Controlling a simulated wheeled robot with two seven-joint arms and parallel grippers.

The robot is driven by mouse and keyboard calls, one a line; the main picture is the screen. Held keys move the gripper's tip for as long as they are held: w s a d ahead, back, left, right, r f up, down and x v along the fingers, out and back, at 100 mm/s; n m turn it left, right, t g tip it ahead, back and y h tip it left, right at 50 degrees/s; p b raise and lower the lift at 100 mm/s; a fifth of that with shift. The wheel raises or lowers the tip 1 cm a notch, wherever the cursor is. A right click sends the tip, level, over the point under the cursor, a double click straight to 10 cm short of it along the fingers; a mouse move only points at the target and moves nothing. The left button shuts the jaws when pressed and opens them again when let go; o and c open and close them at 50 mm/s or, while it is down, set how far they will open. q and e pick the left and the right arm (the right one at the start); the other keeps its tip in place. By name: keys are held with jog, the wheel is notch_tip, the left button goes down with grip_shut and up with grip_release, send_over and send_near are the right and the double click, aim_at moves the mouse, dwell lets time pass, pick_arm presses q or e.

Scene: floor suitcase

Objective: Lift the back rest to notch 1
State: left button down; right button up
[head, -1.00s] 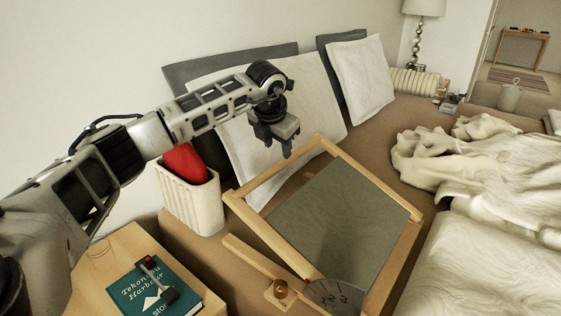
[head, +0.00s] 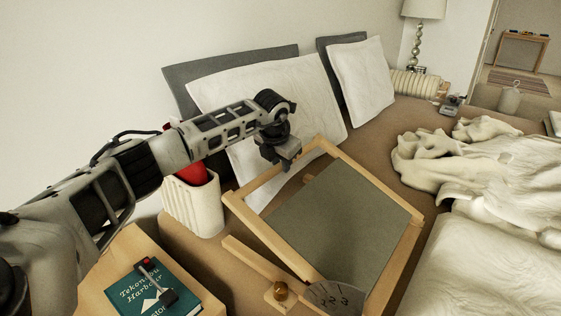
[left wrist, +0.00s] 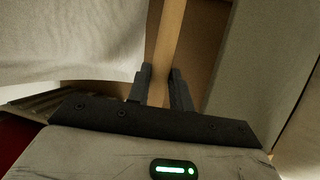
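The back rest is a light wooden frame with a grey-green panel (head: 340,220), lying slanted on the bed. Its far wooden bar (head: 255,183) also shows in the left wrist view (left wrist: 170,35). My left gripper (head: 284,168) is at that bar, pointing down. In the left wrist view its two fingers (left wrist: 162,88) stand apart with the bar lined up between them; I see no clear grip on it. A grey numbered disc (head: 335,298) and a brass knob (head: 281,291) are at the near corner. My right gripper is not in view.
A white ribbed bin (head: 195,210) with a red item stands left of the frame. A white pillow (head: 215,92) is behind my gripper. A teal book (head: 150,290) with a dark item on it lies on the bedside table. Rumpled bedding (head: 470,165) lies to the right.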

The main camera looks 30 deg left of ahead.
pick_arm(q)
jog(key=d+r+p, duration=0.2)
jog(key=r, duration=0.1)
jog(key=shift+r+p, duration=0.2)
jog(key=shift+p, duration=0.1)
jog(key=c, duration=1.3)
grip_release()
jog(key=shift+o, duration=0.2)
jog(key=shift+s, duration=0.1)
jog(key=v, duration=1.6)
jog(key=shift+p, duration=0.45)
